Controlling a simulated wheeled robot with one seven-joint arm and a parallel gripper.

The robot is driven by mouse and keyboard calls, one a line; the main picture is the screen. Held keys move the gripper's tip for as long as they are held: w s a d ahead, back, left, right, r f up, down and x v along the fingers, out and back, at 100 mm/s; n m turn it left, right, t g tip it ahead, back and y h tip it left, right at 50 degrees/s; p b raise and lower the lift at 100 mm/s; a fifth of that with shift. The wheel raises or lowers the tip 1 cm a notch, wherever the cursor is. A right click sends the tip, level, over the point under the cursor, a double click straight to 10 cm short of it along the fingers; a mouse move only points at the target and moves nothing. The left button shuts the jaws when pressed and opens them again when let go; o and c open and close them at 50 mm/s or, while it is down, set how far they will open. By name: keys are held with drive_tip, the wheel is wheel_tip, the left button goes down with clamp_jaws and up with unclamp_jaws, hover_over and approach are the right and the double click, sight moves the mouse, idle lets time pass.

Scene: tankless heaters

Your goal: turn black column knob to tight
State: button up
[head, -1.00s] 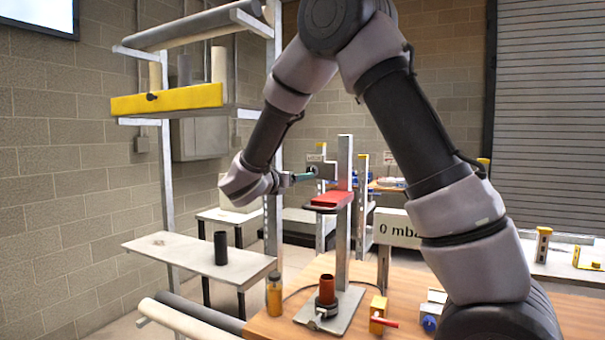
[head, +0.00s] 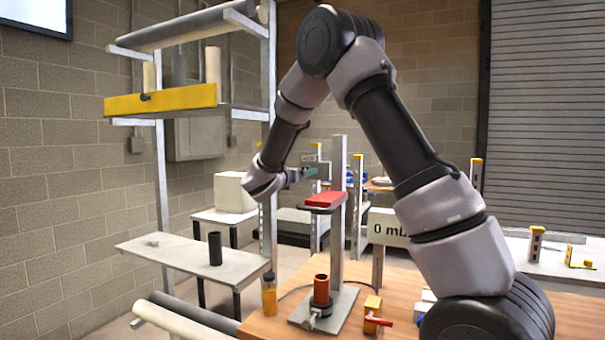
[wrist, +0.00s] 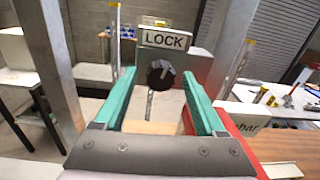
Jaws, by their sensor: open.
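The black column knob (wrist: 160,75) shows in the wrist view as a dark round knob with a lighter grey part at its upper right. It sits just below a white "LOCK" plate (wrist: 165,40). My gripper (wrist: 158,84) is open, with its teal fingers on either side of the knob in the picture. I cannot tell whether they reach it in depth. In the head view my gripper (head: 314,172) is beside the upright metal column (head: 338,200), above the red carriage (head: 325,200). The knob cannot be made out in the head view.
A red cylinder (head: 321,290) stands on the column's base plate (head: 338,312). A white display (head: 390,227) is behind to the right. A shelf rack (head: 165,180) is at left.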

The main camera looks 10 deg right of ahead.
drive_tip(key=shift+c, duration=0.3)
clamp_jaws()
drive_tip(key=shift+m, duration=0.4)
drive_tip(key=shift+s+d+f+m+y, duration=0.1)
drive_tip(key=shift+m+y, duration=0.1)
drive_tip(key=shift+m, duration=4.55)
drive_tip(key=shift+s+d+m+y, duration=0.1)
drive_tip(key=shift+m+y, duration=0.1)
drive_tip(key=shift+m, duration=4.55)
